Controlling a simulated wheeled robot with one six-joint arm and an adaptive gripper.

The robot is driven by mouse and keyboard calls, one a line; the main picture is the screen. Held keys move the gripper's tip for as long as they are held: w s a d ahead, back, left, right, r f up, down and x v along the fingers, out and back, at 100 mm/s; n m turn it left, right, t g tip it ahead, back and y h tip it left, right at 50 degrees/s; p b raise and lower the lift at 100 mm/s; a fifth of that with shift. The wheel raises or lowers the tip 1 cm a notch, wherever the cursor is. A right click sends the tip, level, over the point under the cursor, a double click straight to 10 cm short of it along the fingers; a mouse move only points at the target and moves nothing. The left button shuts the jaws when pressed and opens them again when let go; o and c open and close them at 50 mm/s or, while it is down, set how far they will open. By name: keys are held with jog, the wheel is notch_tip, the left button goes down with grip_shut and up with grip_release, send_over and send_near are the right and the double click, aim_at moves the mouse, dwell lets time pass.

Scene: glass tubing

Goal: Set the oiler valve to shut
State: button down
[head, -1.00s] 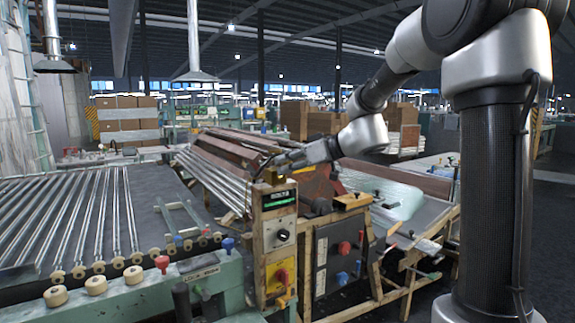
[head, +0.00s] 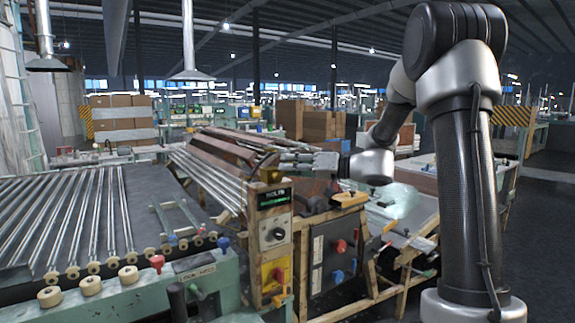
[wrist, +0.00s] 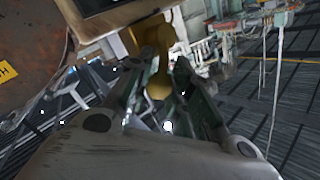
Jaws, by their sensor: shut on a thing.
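The oiler valve appears as a small brass piece (head: 271,175) on top of the control post in the head view. In the wrist view its yellow brass body (wrist: 158,88) shows between my fingers. My gripper (head: 278,158) reaches in from the right, above the post, at the end of my nearly level forearm. In the wrist view my gripper (wrist: 165,72) has its two dark fingers on either side of the brass part and is shut on it. The fingers hide part of the valve, and I cannot tell its handle's setting.
The post carries a lit green display (head: 275,197), a dial (head: 275,236) and a yellow panel with a red knob (head: 277,275). A dark box with red and blue knobs (head: 335,262) stands to its right. Glass tubes (head: 95,215) lie on the left table.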

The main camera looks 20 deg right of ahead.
jog(key=shift+w+d+f+m+t+y, duration=0.1)
jog(key=shift+d+f+m+t+y, duration=0.2)
jog(key=shift+f+m+t, duration=0.9)
jog(key=shift+w+d+f+m+t+y, duration=0.15)
jog(key=shift+m+t+y, duration=0.4)
jog(key=shift+m, duration=1.45)
jog(key=shift+d+f+m+t+y, duration=0.2)
jog(key=shift+f+m+t, duration=0.3)
jog(key=shift+m+t, duration=0.9)
jog(key=shift+m+g, duration=0.25)
jog(key=shift+m, duration=0.05)
jog(key=c, duration=1.3)
grip_release()
jog(key=shift+o, duration=0.2)
